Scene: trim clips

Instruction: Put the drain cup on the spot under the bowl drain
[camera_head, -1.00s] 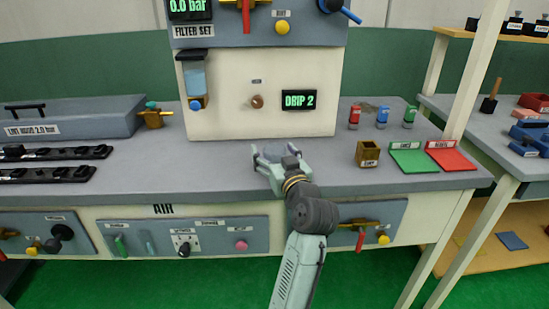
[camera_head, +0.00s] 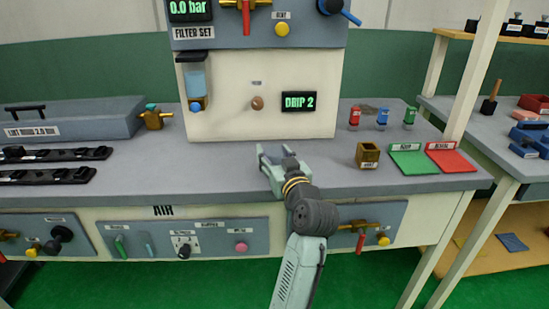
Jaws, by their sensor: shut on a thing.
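The filter bowl (camera_head: 195,82) is a clear bluish cup on the left of the white panel, with a blue drain knob (camera_head: 195,105) at its bottom. My gripper (camera_head: 272,153) is over the grey bench top, to the right of and nearer than the bowl drain. Its fingers are closed in on a small grey thing, taken to be the drain cup, which is mostly hidden between them. I cannot make out a marked spot under the drain.
The bench top (camera_head: 215,172) is clear between my gripper and the panel. A brass box (camera_head: 368,155), a green tray (camera_head: 412,160) and a red tray (camera_head: 450,158) are at right. Black rails (camera_head: 45,175) and a brass valve (camera_head: 153,118) are at left.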

